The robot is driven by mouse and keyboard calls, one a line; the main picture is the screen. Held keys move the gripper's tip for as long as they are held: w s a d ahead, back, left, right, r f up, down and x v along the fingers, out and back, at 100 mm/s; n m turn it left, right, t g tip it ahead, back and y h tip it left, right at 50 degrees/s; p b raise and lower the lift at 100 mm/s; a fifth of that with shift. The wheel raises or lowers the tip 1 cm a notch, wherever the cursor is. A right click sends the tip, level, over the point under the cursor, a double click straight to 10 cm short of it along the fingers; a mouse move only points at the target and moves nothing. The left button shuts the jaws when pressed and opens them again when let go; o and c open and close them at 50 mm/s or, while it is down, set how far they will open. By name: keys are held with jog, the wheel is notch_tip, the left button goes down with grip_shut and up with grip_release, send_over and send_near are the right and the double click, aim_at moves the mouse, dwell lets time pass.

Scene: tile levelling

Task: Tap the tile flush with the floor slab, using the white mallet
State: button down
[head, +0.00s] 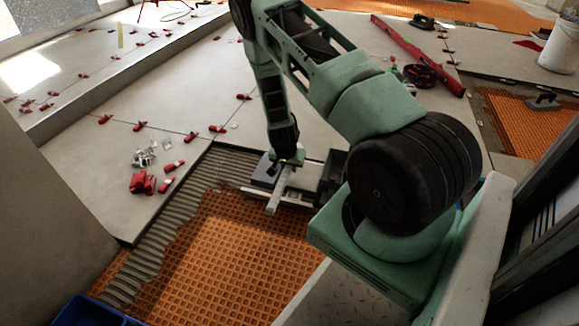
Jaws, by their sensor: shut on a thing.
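My gripper (287,158) is at the end of my green arm, low over the edge of the grey floor slab (207,90). It is shut on the white mallet (279,192), which shows as a pale bar slanting down and toward the camera. The tile (261,182) seems to be the small grey piece with a pale front edge beneath the gripper, next to the ridged mortar. My gripper and the mallet partly hide it. I cannot tell whether the mallet touches the tile or how level the tile is with the slab.
Orange matting (230,250) and ridged grey mortar (150,250) lie in front of the slab. Red clips (143,183) sit on the slab at left. A long red level (420,55), a white bucket (562,45) and a trowel (543,101) are at right. A blue container (88,312) is at lower left.

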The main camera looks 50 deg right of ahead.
notch_tip(320, 180, down, 5)
jog(key=b, duration=0.2)
jog(key=shift+b, duration=0.35)
notch_tip(320, 180, up, 5)
jog(key=p, duration=0.4)
jog(key=shift+p, duration=0.3)
jog(key=shift+f, duration=0.1)
